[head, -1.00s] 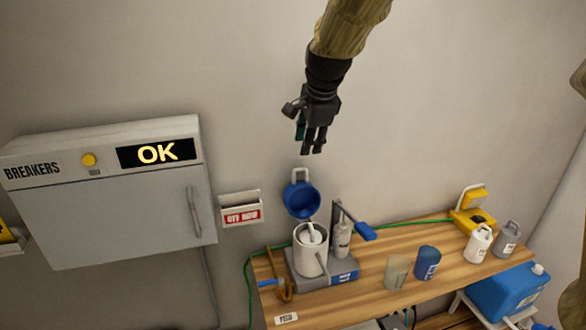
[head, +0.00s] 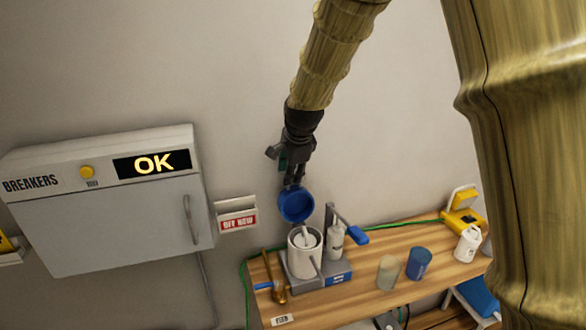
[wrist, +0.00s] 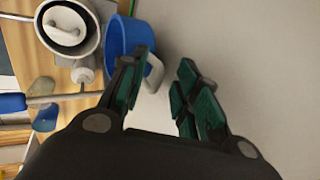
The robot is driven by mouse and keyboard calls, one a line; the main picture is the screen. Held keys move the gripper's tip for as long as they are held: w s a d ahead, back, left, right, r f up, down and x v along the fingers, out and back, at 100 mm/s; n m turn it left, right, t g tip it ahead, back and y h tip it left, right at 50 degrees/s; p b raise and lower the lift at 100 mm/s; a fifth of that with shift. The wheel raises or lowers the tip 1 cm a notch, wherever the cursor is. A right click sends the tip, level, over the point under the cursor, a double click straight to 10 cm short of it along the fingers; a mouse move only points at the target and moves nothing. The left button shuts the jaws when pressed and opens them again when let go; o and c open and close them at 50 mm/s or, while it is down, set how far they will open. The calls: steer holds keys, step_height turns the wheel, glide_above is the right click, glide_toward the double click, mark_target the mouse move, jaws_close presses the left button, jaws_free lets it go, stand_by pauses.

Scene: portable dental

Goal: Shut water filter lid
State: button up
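The water filter is a white cylinder (head: 304,262) on a grey base at the left of the wooden bench, its top open with a pale inner piece showing. Its blue lid (head: 296,205) stands raised behind the opening. The lid also shows in the wrist view (wrist: 122,38), with a light loop handle (wrist: 154,72) on its outer side. My gripper (head: 293,184) is just above and behind the lid. In the wrist view my gripper (wrist: 160,75) has its fingers apart, with the handle at the left finger's tip; I cannot tell whether they touch.
A blue-handled pump lever (head: 350,235) and a white bottle (head: 335,242) stand right of the filter. Two cups, clear (head: 388,272) and blue (head: 418,263), are farther right. The breaker box (head: 125,215) is on the wall at left.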

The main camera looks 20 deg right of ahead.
steer(key=shift+f, duration=0.15)
steer(key=shift+c, duration=0.2)
jaws_close()
steer(key=shift+d, duration=0.15)
